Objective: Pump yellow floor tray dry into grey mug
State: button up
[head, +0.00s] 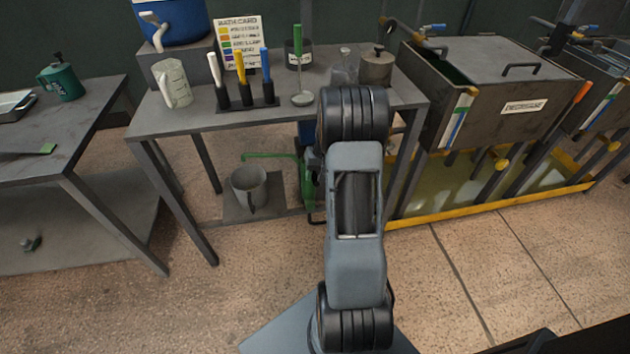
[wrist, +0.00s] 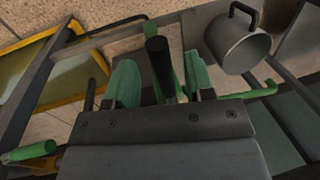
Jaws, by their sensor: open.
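The yellow floor tray (head: 470,212) lies under the tanks at the right and holds murky yellowish liquid. It also shows at the left of the wrist view (wrist: 78,103). The grey mug (head: 250,190) stands upright under the middle table; the wrist view shows it at upper right (wrist: 235,45). The green pump (head: 306,185) is partly hidden by my arm. Its thin spout (head: 265,155) reaches left above the mug. In the wrist view, my gripper (wrist: 160,78) is open, its green fingers either side of the pump's black handle (wrist: 158,58). Contact cannot be told.
The mug stands on a dark square mat (head: 235,212). A degrease tank (head: 480,110) stands above the tray. Front floor is clear.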

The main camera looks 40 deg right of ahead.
jog(key=shift+w+a+f, duration=0.1)
jog(key=shift+f, duration=0.5)
jog(key=shift+w+a+f, duration=0.1)
jog(key=shift+f, duration=0.45)
grip_shut()
